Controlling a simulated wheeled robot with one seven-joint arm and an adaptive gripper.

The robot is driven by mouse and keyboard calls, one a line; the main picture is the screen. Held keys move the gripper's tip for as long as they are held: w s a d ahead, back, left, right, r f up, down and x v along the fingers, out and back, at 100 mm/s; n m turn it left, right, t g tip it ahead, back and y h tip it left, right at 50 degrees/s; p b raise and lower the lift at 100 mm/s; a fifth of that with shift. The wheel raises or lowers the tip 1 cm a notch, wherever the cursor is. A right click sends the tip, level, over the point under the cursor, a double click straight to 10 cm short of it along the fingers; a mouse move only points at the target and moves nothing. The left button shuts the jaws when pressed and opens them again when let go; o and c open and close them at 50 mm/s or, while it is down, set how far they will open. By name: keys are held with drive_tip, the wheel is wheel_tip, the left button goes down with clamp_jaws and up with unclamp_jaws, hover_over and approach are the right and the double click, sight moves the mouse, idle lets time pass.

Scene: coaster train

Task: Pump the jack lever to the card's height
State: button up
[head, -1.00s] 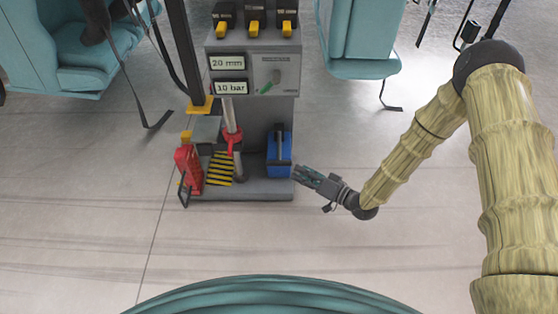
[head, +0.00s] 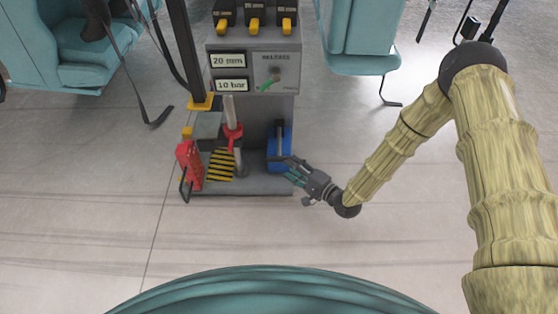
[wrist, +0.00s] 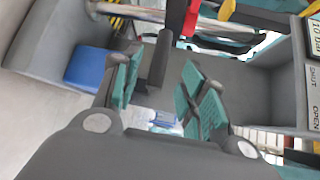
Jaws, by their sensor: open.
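The two cards read "20 mm" (head: 228,60) and "10 bar" (head: 231,86) on the grey stand's front. A silver rod with a red collar (head: 233,131) stands below them; I cannot tell for sure which part is the jack lever. A black upright bar (head: 279,128) rises by the blue box (head: 278,156). My gripper (head: 290,170) is open at the box's lower right. In the wrist view, a dark bar (wrist: 159,62) shows between and beyond the teal finger pads of my gripper (wrist: 158,90). I cannot tell whether they touch it.
A red block (head: 190,164) and a yellow-black striped plate (head: 221,165) sit on the left of the grey base (head: 250,187). A knob with a green pointer (head: 268,85) is on the panel. Teal seats (head: 358,65) stand behind.

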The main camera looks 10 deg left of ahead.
sight(282, 161)
drive_tip(key=b+x, duration=0.2)
drive_tip(key=x, duration=0.5)
drive_tip(key=shift+w+a, duration=0.1)
drive_tip(key=shift+w, duration=0.05)
clamp_jaws()
